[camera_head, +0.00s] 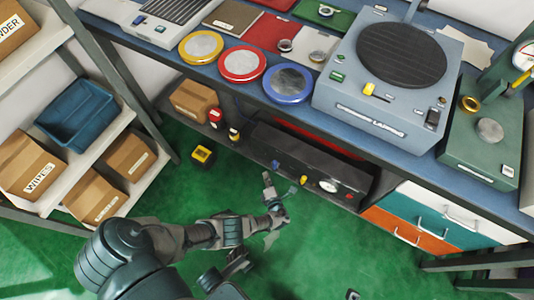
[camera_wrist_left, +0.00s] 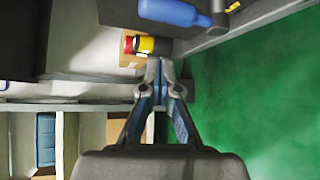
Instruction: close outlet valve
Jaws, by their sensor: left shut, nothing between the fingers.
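My left gripper (camera_head: 268,180) is in front of the low shelf under the bench, close to a dark unit (camera_head: 310,165) with knobs on its front. Its fingertips meet in the left wrist view (camera_wrist_left: 160,65) with nothing between them. I cannot make out which part is the outlet valve. My right gripper is not in view.
A carton (camera_head: 194,100) and small containers (camera_head: 233,133) are on the low shelf. A yellow box (camera_head: 202,155) is on the green floor. The blue bench (camera_head: 220,70) overhangs the shelf. A rack with a blue bin (camera_head: 75,115) is at left. Drawers (camera_head: 440,215) are at right.

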